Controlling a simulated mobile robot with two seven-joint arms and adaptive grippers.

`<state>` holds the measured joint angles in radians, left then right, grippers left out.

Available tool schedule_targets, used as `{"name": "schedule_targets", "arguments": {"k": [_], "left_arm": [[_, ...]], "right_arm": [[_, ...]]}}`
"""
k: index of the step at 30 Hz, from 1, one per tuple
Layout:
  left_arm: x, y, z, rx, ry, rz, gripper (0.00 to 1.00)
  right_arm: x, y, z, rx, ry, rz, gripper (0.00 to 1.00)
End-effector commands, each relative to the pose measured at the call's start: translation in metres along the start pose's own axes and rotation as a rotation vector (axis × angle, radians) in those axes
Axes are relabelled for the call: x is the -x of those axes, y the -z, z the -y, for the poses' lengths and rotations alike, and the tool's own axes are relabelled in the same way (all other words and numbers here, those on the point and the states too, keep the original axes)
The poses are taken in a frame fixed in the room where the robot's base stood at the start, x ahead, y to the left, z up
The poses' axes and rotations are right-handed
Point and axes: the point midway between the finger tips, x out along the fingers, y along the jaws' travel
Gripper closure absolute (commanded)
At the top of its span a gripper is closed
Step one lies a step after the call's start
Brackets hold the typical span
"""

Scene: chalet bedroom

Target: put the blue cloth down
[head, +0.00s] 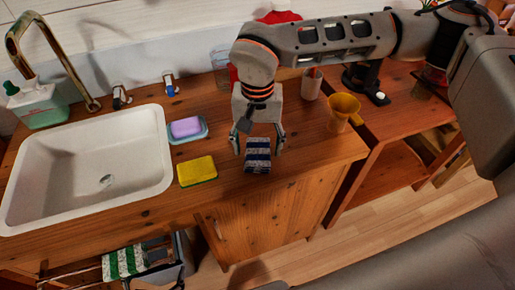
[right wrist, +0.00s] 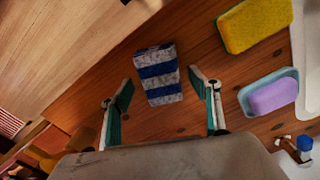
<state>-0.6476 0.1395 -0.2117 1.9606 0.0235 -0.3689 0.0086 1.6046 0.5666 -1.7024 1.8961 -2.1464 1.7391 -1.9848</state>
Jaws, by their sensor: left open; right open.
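The blue cloth (head: 259,160) is a folded blue-and-white striped piece lying on the wooden counter near its front edge, right of the yellow sponge. It also shows in the right wrist view (right wrist: 158,73), flat on the wood. My right gripper (head: 258,150) points down over the cloth, with one finger on either side. Its jaws (right wrist: 160,79) are open, and gaps show between both fingers and the cloth in the right wrist view. The cloth's far end is partly hidden by the gripper in the head view. My left gripper is not in view.
A yellow sponge (head: 198,171), a purple soap in a blue dish (head: 187,129) and a white sink (head: 85,165) lie to the left. A yellow cup (head: 343,110) and a pale cup (head: 311,84) stand right. A green-striped cloth (head: 124,263) hangs below the counter.

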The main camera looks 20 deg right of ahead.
Motion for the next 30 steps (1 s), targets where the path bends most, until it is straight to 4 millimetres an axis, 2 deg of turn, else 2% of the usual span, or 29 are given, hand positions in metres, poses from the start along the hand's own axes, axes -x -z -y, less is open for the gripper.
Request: {"name": "schedule_targets", "arguments": {"k": [1,9,15,21,30], "left_arm": [[0.0,0.0,0.0,0.0,0.0,0.0,0.12],[0.001,0.002,0.0,0.002,0.0,-0.002,0.12],[0.001,0.004,0.0,0.001,0.0,-0.004,0.12],[0.002,0.006,0.001,0.001,0.0,-0.007,0.12],[0.002,0.006,0.001,0.001,0.0,-0.007,0.12]], "right_arm": [[0.012,0.001,0.001,0.001,0.003,-0.006,0.38],[0.068,0.001,0.0,0.0,0.002,-0.007,0.38],[0.095,0.001,0.0,-0.001,0.002,-0.004,0.38],[0.104,0.0,0.0,0.0,0.001,-0.002,0.38],[0.104,0.0,0.0,0.0,0.001,-0.002,0.38]]}}
